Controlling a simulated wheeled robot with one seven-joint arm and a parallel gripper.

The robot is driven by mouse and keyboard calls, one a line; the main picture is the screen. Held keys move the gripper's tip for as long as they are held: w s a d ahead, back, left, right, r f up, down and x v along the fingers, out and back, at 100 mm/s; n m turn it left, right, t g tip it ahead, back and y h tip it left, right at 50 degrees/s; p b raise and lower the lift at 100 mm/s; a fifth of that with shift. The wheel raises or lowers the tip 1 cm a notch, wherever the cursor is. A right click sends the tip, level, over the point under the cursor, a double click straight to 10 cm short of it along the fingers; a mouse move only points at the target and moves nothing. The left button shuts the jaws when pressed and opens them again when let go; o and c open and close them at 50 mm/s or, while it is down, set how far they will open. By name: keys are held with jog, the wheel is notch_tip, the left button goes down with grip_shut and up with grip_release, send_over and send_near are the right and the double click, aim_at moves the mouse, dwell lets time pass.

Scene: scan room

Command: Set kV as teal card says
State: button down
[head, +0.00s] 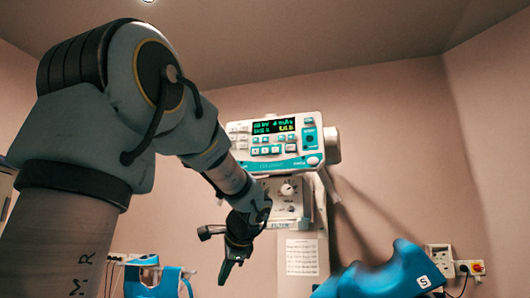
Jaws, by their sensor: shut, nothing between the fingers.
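A white and teal control console (275,165) stands at the centre, on a column. Its dark display (273,126) shows green and yellow digits too small to read for sure. Rows of small buttons lie below and beside the display. A teal patch (310,137) is at the console's right side; I cannot tell whether it is the card. A lower panel (286,190) has a round knob. My gripper (226,278) is shut and empty, pointing down, left of the column and below the console in the picture.
A white printed sheet (302,257) is on the column. Blue equipment (385,275) marked S stands at lower right, and more blue equipment (153,280) at lower left. Wall sockets (440,258) and a red button on yellow (478,268) are at right.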

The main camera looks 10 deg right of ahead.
aim_at(265, 139)
jog(key=s+d+r+m+t+p, duration=0.1)
jog(key=d+r+m+t, duration=0.1)
jog(key=r, duration=1.1)
jog(key=s+d+r+m+t+y+p, duration=0.1)
jog(key=d+r+m+t, duration=0.1)
jog(key=r, duration=1.1)
jog(key=s+d+r+m+t+y+p, duration=0.1)
jog(key=d+r+m+t, duration=0.1)
jog(key=r, duration=1.2)
jog(key=shift+s+d+t, duration=0.2)
jog(key=shift+d+t, duration=0.45)
jog(key=shift+t, duration=0.45)
jog(key=shift+w+p, duration=0.1)
jog(key=shift+p, duration=0.2)
jog(key=shift+w+d+p, duration=0.7)
jog(key=shift+w+p, duration=0.05)
jog(key=shift+w, duration=0.5)
jog(key=shift+w+d+p, duration=0.75)
jog(key=shift+w, duration=0.55)
jog(key=shift+w+d+p, duration=0.7)
jog(key=shift+w+p, duration=0.05)
jog(key=shift+w, duration=0.5)
